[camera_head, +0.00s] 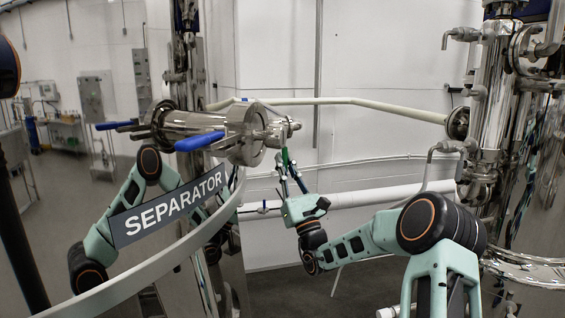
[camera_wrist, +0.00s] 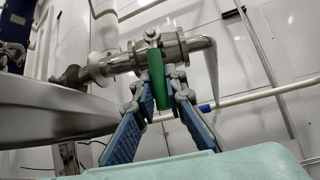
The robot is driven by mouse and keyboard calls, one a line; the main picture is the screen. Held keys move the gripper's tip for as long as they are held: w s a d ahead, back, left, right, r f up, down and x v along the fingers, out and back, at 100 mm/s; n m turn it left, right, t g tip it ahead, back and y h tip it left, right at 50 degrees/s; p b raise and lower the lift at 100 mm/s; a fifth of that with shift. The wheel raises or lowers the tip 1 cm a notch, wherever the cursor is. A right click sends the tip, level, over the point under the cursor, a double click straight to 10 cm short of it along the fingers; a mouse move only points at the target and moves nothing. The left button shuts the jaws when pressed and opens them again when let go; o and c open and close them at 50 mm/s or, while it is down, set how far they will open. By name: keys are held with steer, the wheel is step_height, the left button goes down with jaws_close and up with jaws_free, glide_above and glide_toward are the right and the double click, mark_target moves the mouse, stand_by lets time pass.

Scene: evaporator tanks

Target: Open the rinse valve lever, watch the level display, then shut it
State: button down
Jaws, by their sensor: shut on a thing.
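The green rinse valve lever (camera_wrist: 156,72) hangs down from a steel valve body (camera_wrist: 160,50) in the wrist view. My gripper (camera_wrist: 160,92) has its blue-padded fingers on both sides of the lever, shut on it. In the head view only a small green piece of the lever (camera_head: 285,156) shows, below the steel fittings. There my gripper (camera_head: 291,174) reaches up to it from below. I cannot make out a level display in either view.
A polished tank with a SEPARATOR sign (camera_head: 168,208) stands at left. A pale pipe (camera_head: 340,101) crosses behind. A steel column (camera_head: 492,95) stands at right. Open floor shows at far left.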

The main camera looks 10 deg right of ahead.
steer(key=shift+a+m+h, duration=0.2)
steer(key=shift+m+h, duration=0.2)
steer(key=shift+h, duration=0.1)
steer(key=c, duration=2)
jaws_free()
steer(key=shift+o, duration=0.2)
steer(key=v, duration=1.2)
steer(key=shift+y, duration=0.3)
